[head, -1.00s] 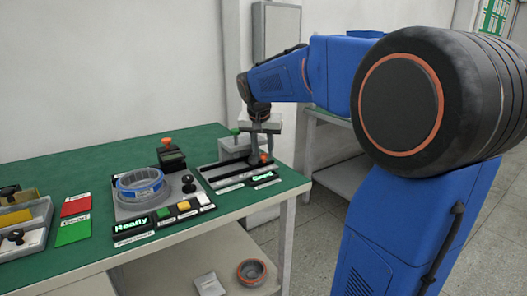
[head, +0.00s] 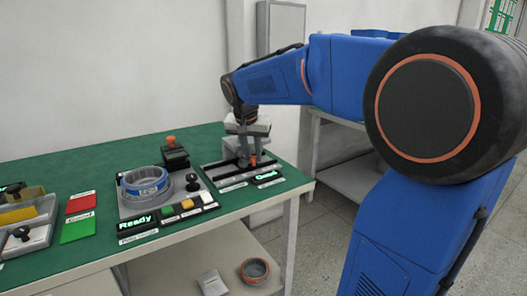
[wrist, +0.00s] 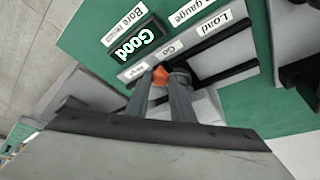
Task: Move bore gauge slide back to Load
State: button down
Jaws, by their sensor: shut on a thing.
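The bore gauge (head: 216,181) sits at the right end of the green bench, with a slotted rail and labels along its front. The wrist view shows the Load label (wrist: 218,36) at the right, the Go label (wrist: 170,49) in the middle, and a third small label at the left. The slide's orange knob (wrist: 160,76) is between the fingertips, beside the Go end of the label strip rather than Load. My gripper (head: 248,160) is shut on this knob; it also shows in the wrist view (wrist: 164,84). The gauge display (wrist: 135,43) reads Good. The slide's body is mostly hidden.
Left of the gauge stands a fixture (head: 125,212) holding a blue-banded ring (head: 146,183), with buttons and a Ready display. Red (head: 80,203) and green (head: 77,228) cards and a parts tray (head: 45,237) lie further left. An orange-rimmed ring (head: 254,270) is on the lower shelf.

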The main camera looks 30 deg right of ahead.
jog(key=a, duration=1)
jog(key=shift+s+a, duration=0.2)
jog(key=shift+a, duration=0.1)
jog(key=c, duration=1.8)
grip_release()
jog(key=shift+a, duration=0.15)
jog(key=shift+r, duration=0.1)
jog(key=v, duration=1.7)
jog(key=shift+r, duration=0.15)
jog(key=s+d+f+n+y, duration=0.1)
jog(key=s+d+f+n, duration=0.1)
jog(key=s+f, duration=0.6)
jog(key=s+d+f+n+t+y, duration=0.1)
jog(key=s+d+f+n, duration=0.1)
jog(key=s+f, duration=0.7)
jog(key=s+d+f+n+y, duration=0.1)
jog(key=s+f+n, duration=0.3)
jog(key=s+f, duration=0.4)
jog(key=shift+s+d+f+n, duration=0.15)
jog(key=shift+d+f, duration=0.2)
jog(key=shift+f, duration=0.5)
jog(key=shift+s+d+f+n, duration=0.15)
jog(key=shift+d+f, duration=0.15)
jog(key=shift+f, duration=0.5)
